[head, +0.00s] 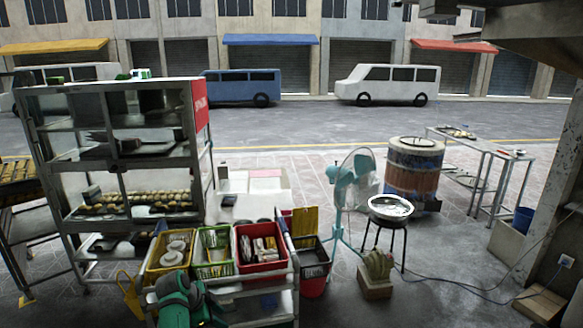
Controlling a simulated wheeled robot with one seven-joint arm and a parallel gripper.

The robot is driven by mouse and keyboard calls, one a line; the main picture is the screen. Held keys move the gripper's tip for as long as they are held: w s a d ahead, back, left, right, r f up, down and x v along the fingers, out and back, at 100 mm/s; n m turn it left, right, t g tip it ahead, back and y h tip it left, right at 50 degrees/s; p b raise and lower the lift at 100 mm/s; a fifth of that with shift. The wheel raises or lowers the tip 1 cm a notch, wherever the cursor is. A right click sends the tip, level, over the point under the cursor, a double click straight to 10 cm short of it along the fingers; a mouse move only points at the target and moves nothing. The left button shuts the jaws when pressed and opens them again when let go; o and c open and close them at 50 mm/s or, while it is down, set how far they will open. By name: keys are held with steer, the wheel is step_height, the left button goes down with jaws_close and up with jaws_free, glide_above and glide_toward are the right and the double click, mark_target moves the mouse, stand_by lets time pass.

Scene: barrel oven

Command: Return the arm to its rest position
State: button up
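A teal and dark part (184,300), which looks like the end of my arm, shows at the lower left of the head view. It is in front of the cart with the baskets and overlaps the cart's front edge. I cannot make out two fingertips on my gripper, so whether it is open or shut does not show. No held object can be seen. The rest of the arm is out of view or hidden.
The cart carries a yellow basket (163,268), a green basket (213,271) and a red basket (281,264). A glass display rack (56,197) stands at left. A teal fan (343,196), barrel oven (414,187), bowl on a stool (391,207) and metal table (494,150) stand right. Cables cross the floor.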

steer(key=s+d+f+n+t, duration=0.25)
steer(key=d+f, duration=0.55)
steer(key=f, duration=0.4)
steer(key=s+d+f+n+t+y, duration=0.1)
steer(key=s+d+f+n, duration=0.1)
steer(key=s+d+f, duration=0.4)
steer(key=s+d+f+n+t+y, duration=0.1)
steer(key=s+d+f+n, duration=0.15)
steer(key=s, duration=0.55)
steer(key=s+d+f+n+t, duration=0.1)
steer(key=s+d+f+n, duration=0.1)
steer(key=s+d+f, duration=0.4)
steer(key=s+d+r+n+t+y, duration=0.15)
steer(key=s+r, duration=0.25)
steer(key=s, duration=0.6)
steer(key=s+r+n+t+y, duration=0.15)
steer(key=s+r, duration=0.25)
steer(key=s, duration=0.6)
steer(key=s+r+n+t, duration=0.1)
steer(key=s+r, duration=0.7)
steer(key=r, duration=0.3)
steer(key=s+r+n+t+h, duration=0.1)
steer(key=s+r, duration=0.6)
steer(key=r, duration=0.3)
steer(key=shift+s+a+r, duration=0.15)
steer(key=shift+s+r, duration=0.2)
steer(key=shift+r, duration=0.05)
steer(key=shift+t, duration=0.25)
